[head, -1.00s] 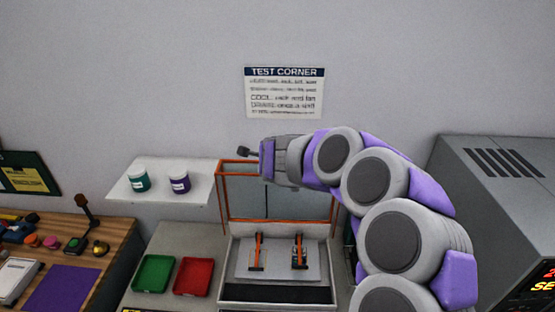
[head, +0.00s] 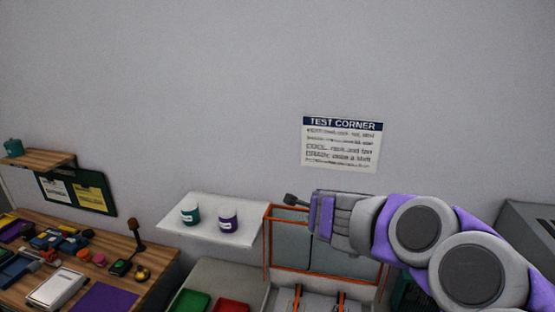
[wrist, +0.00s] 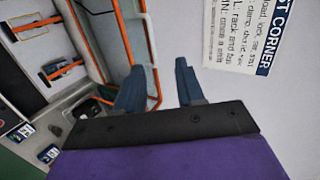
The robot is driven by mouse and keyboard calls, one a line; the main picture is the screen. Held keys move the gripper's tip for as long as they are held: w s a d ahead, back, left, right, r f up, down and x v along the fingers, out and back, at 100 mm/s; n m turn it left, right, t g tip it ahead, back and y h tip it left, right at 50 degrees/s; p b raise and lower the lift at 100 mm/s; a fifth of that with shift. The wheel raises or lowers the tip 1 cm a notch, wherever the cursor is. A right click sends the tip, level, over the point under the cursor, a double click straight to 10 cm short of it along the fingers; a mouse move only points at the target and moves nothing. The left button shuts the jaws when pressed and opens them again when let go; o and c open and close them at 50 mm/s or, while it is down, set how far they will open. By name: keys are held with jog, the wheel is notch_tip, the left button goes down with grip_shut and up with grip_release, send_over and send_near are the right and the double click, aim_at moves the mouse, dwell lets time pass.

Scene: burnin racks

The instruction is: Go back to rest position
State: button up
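My arm reaches in from the right in the head view. My gripper (head: 296,202) points left, just above the orange-framed rig (head: 268,240). In the wrist view my gripper (wrist: 158,84) shows two dark blue fingers spread apart with nothing between them. Beyond the fingers are the grey wall and the orange frame (wrist: 124,38) of the rig. The fingers look apart from the frame, though the distance is hard to tell.
A white shelf (head: 207,234) holds a teal cup (head: 189,212) and a purple cup (head: 228,220). Green (head: 190,302) and red (head: 232,306) trays lie below. A cluttered wooden bench (head: 150,268) is left, a grey cabinet (head: 530,222) right. The wall carries a sign (head: 341,144).

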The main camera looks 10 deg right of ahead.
jog(key=s+a+n+t+y+b, duration=0.1)
jog(key=s+a+n+y+b, duration=0.3)
jog(key=a, duration=0.3)
jog(key=s+a+n+t+y+b, duration=0.1)
jog(key=s+a+n+y+b, duration=0.15)
jog(key=a+n+b, duration=0.35)
jog(key=s+a+f+n+g+y+b, duration=0.35)
jog(key=s+a+f+n, duration=0.25)
jog(key=s+a+f, duration=0.3)
jog(key=s+d+f+n+g+h+b, duration=0.1)
jog(key=s+d+f+n+g+b, duration=0.15)
jog(key=s+f, duration=0.5)
jog(key=s+d+f+n+g+h+b, duration=0.1)
jog(key=s+d+f+n+g+b, duration=0.2)
jog(key=s+f, duration=0.4)
jog(key=s+d+f+g+h+b, duration=0.2)
jog(key=s+d+f+g, duration=0.1)
jog(key=s, duration=0.6)
jog(key=s+d+f+g+h+b, duration=0.2)
jog(key=s+d+f+g+b, duration=0.1)
jog(key=s+d+f, duration=0.3)
jog(key=s+d, duration=0.1)
jog(key=s, duration=0.1)
jog(key=shift+s+d+f+h, duration=0.15)
jog(key=shift+s+f+h, duration=0.15)
jog(key=shift+s+h, duration=0.1)
jog(key=shift+w+m, duration=0.1)
jog(key=shift+m, duration=0.15)
